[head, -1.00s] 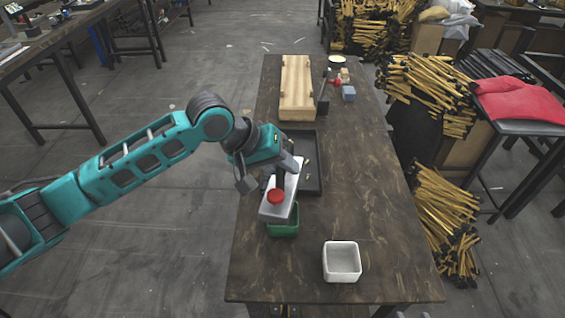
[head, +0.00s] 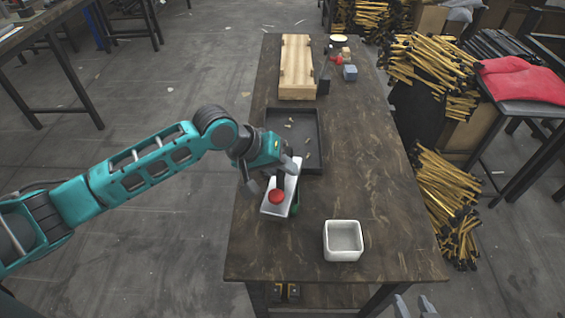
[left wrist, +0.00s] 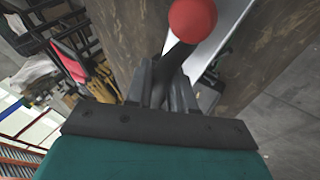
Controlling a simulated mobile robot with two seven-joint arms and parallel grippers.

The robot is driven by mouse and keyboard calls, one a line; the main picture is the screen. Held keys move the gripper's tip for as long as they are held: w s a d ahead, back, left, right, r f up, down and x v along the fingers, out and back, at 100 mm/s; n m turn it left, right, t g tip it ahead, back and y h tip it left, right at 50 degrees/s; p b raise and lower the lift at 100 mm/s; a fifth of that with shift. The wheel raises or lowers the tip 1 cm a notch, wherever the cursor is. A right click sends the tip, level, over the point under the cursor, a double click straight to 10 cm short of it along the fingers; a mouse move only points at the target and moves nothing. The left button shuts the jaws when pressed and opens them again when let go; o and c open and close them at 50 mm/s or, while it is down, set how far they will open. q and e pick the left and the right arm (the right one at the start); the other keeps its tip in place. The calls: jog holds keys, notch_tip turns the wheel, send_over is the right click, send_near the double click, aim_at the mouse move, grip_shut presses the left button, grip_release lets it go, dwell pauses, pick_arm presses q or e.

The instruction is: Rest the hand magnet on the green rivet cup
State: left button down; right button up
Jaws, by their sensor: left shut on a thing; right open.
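The hand magnet is a pale flat plate (head: 270,209) with a dark handle and a red knob (head: 276,196). My left gripper (head: 283,172) is shut on its dark handle. In the left wrist view, the red knob (left wrist: 193,18) and handle (left wrist: 174,62) rise from between the fingers (left wrist: 172,88). The green rivet cup (head: 296,207) is mostly hidden under the magnet; only a sliver shows at its right edge. I cannot tell whether the plate touches the cup. My right gripper (head: 415,306) is open and empty at the bottom edge, in front of the table.
A black tray (head: 315,150) with several small rivets lies behind the magnet. A white square cup (head: 343,256) stands to the right. A wooden block (head: 297,70) and small blocks (head: 350,72) are at the far end.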

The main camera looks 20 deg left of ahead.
pick_arm(q)
jog(key=c, duration=0.9)
grip_release()
jog(key=shift+c, duration=0.2)
jog(key=shift+o, duration=0.8)
jog(key=shift+f, duration=0.1)
jog(key=o, duration=0.7)
jog(key=shift+o, duration=0.4)
jog(key=shift+s, duration=0.1)
jog(key=shift+a+f, duration=0.1)
